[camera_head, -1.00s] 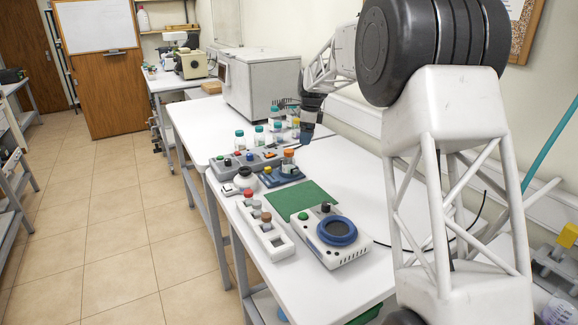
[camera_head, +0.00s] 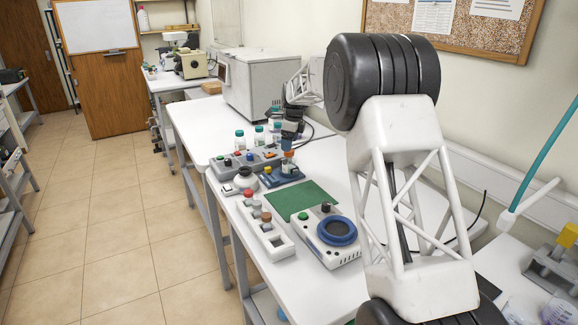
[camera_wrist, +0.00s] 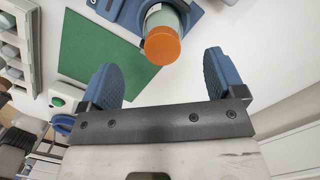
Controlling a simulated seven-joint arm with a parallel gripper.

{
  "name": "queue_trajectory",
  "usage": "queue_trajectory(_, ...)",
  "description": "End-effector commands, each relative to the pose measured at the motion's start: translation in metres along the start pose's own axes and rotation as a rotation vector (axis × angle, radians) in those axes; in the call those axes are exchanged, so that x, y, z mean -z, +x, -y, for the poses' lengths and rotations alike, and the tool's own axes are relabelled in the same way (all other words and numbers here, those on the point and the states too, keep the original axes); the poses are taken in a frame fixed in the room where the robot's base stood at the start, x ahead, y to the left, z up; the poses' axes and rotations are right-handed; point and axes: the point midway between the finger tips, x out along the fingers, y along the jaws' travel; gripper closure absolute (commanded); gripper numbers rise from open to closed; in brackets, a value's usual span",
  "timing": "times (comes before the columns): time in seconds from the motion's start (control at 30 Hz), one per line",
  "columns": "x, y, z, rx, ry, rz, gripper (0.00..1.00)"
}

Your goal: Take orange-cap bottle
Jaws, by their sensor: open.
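The orange-cap bottle (camera_head: 288,161) stands upright on a small blue device (camera_head: 282,178) on the white table. In the wrist view its orange cap (camera_wrist: 162,46) lies just beyond the fingertips, roughly centred between them, with the pale bottle body behind it. My gripper (camera_head: 289,143) is directly above the bottle in the head view. In the wrist view my gripper (camera_wrist: 163,72) has two blue fingers spread wide with nothing between them. The cap appears close to the fingers but not between them.
Several teal-capped bottles (camera_head: 240,140) stand behind, partly hidden by my arm. A grey button box (camera_head: 237,163) is left of the bottle. A green mat (camera_head: 301,200), a white device with a blue ring (camera_head: 337,232) and a white rack (camera_head: 266,232) are nearer.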

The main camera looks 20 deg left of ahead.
Motion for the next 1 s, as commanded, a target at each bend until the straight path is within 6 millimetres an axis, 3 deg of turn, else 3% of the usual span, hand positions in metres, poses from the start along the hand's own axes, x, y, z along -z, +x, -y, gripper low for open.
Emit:
queue_trajectory(0.23, 0.0, 0.02, 0.0, -0.001, 0.0, -0.001, 0.11)
queue_trajectory(0.73, 0.001, 0.027, 0.0, -0.001, 0.0, -0.001, 0.11)
queue_trajectory(1.0, 0.003, 0.052, 0.002, -0.002, 0.0, -0.001, 0.11)
